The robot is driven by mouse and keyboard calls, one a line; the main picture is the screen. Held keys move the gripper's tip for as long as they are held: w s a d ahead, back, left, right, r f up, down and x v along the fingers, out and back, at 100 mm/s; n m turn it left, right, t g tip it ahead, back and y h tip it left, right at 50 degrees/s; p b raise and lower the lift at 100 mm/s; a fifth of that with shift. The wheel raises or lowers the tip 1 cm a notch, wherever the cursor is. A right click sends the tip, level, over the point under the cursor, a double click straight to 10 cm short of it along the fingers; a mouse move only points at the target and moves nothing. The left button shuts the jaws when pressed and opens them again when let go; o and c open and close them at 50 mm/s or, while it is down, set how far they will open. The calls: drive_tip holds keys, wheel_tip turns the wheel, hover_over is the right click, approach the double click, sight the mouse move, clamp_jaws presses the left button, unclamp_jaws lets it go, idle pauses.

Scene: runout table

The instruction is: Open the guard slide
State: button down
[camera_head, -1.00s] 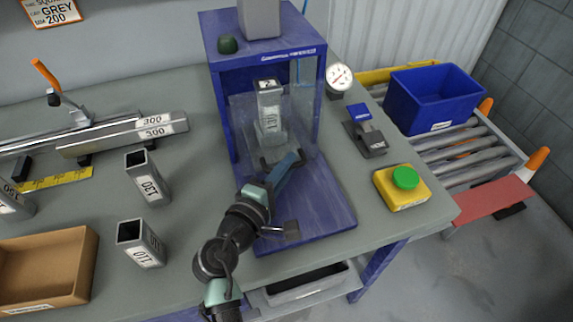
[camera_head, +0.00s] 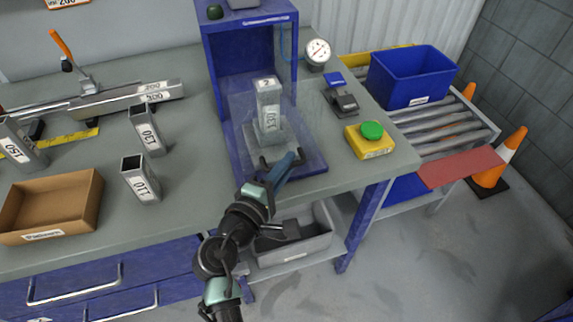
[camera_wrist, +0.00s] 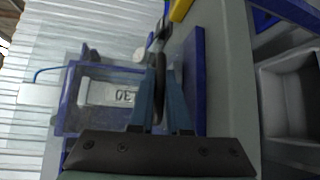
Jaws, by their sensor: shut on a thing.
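The guard slide (camera_head: 240,113) is a clear-sided carriage with a grey base on the blue press's bed plate (camera_head: 312,170). It stands drawn out in front of the blue press frame (camera_head: 212,55), near the plate's front edge. A square metal tube marked 130 (camera_head: 268,98) stands upright in it and also shows in the wrist view (camera_wrist: 110,94). My gripper (camera_head: 291,159) is at the slide's front. In the wrist view my gripper (camera_wrist: 160,75) is shut on the dark handle bar (camera_wrist: 158,88). The exact finger contact is partly hidden.
Tubes marked 130 (camera_head: 147,130) and 110 (camera_head: 140,180) and a cardboard box (camera_head: 95,205) stand left. A yellow button box (camera_head: 369,148), a dark clamp-like fixture (camera_head: 343,101) and a gauge (camera_head: 317,52) are right. A grey bin (camera_head: 320,245) is below the table edge.

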drive_tip(key=c, duration=0.9)
unclamp_jaws()
drive_tip(key=v, duration=1.3)
drive_tip(key=shift+b, duration=0.3)
